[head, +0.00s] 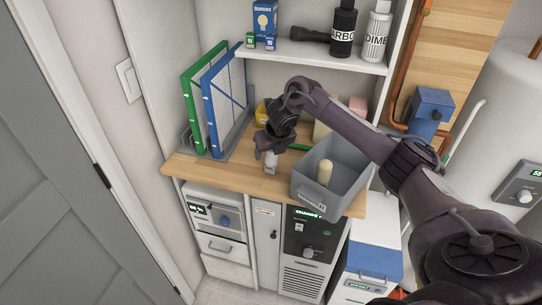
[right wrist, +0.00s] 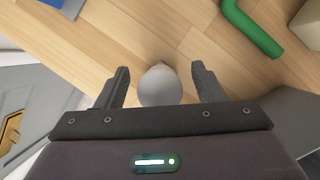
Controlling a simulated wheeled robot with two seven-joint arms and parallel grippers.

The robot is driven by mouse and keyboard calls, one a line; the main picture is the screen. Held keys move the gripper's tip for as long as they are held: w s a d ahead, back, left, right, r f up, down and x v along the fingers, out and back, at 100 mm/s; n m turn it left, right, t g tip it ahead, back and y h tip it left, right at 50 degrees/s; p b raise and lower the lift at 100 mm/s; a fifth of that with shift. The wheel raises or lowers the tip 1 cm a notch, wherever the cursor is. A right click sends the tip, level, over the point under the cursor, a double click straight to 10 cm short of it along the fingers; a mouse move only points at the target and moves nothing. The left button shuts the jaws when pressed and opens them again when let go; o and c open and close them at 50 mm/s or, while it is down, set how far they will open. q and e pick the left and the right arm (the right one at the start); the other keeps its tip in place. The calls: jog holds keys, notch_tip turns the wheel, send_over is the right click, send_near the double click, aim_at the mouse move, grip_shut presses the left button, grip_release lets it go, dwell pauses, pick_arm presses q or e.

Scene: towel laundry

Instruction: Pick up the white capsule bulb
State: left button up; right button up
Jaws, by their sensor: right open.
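A white bulb with a rounded end (head: 270,162) stands on the wooden counter, left of the grey bin. It also shows in the right wrist view (right wrist: 160,86), between the two fingers. My right gripper (head: 270,148) is just above it and open, with a finger on each side. In the right wrist view the gripper (right wrist: 160,86) shows gaps between both fingers and the bulb. The bulb's lower part is hidden in that view. My left gripper is not in view.
A grey bin (head: 345,190) holding a cream, rounded cylinder (head: 324,172) stands close to the right. Green (head: 194,112) and blue (head: 209,112) framed panels stand at the left. A green bar (right wrist: 252,28) lies behind. The counter's front edge is near.

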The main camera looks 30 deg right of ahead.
jog(key=shift+w+f, duration=0.1)
jog(key=shift+f, duration=0.25)
jog(key=shift+c, duration=0.4)
jog(key=c, duration=1)
